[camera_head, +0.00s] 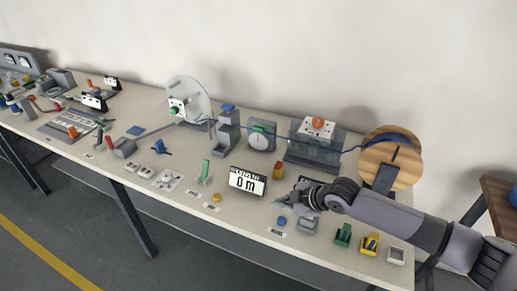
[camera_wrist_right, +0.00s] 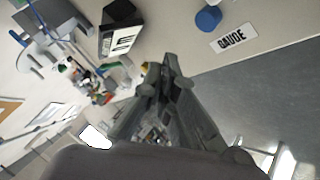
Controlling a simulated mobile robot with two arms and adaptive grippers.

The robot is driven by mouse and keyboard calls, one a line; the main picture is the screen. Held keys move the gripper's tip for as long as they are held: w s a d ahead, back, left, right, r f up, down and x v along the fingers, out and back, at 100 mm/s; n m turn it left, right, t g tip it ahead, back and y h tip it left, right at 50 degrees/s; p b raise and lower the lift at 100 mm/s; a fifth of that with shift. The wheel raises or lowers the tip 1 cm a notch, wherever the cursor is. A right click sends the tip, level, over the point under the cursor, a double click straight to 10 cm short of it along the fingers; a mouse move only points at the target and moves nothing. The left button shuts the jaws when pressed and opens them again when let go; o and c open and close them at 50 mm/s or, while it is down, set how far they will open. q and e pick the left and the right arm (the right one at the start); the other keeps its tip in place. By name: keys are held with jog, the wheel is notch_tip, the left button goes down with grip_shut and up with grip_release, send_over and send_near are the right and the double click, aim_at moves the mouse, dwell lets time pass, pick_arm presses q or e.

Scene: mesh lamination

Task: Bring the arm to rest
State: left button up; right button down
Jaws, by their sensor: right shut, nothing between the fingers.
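My right arm (camera_head: 395,215) reaches in from the right edge over the front right of the long bench. My right gripper (camera_head: 285,202) is shut and empty, with its fingers pointing left. It is just right of and in front of the display reading "0 m" (camera_head: 247,183), above a blue button (camera_head: 282,220). In the right wrist view the closed fingers (camera_wrist_right: 166,75) show in the middle, with the display (camera_wrist_right: 122,30) up and left of them and the blue button (camera_wrist_right: 208,17) up and right. My left gripper is out of view.
The bench (camera_head: 225,240) carries a white reel (camera_head: 190,97), a wooden reel (camera_head: 392,160) with blue line between them, and a grey box with an orange knob (camera_head: 318,125). Green and yellow parts (camera_head: 369,244) stand close under my forearm. Grey floor is free in front.

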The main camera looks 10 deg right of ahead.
jog(key=s+a+f+m+g, duration=0.1)
jog(key=s+a+f+m, duration=0.25)
jog(key=s+a, duration=0.85)
jog(key=s+d+f+m+g+h, duration=0.1)
jog(key=s+d+m+h, duration=0.2)
jog(key=s+d+m, duration=0.45)
jog(key=s+d+f+m+g+h, duration=0.15)
jog(key=s+d+m, duration=0.25)
jog(key=s+d, duration=0.7)
notch_tip(320, 180, down, 26)
jog(key=s+a+g+b, duration=0.2)
jog(key=s+a, duration=0.1)
jog(key=s+d+f+h+b, duration=0.1)
jog(key=s+d+f, duration=0.2)
jog(key=s+f, duration=1.3)
notch_tip(320, 180, down, 2)
jog(key=shift+s+d+f+n+g, duration=0.2)
jog(key=shift+s+f+n+g, duration=0.05)
jog(key=shift+s+n+g, duration=0.15)
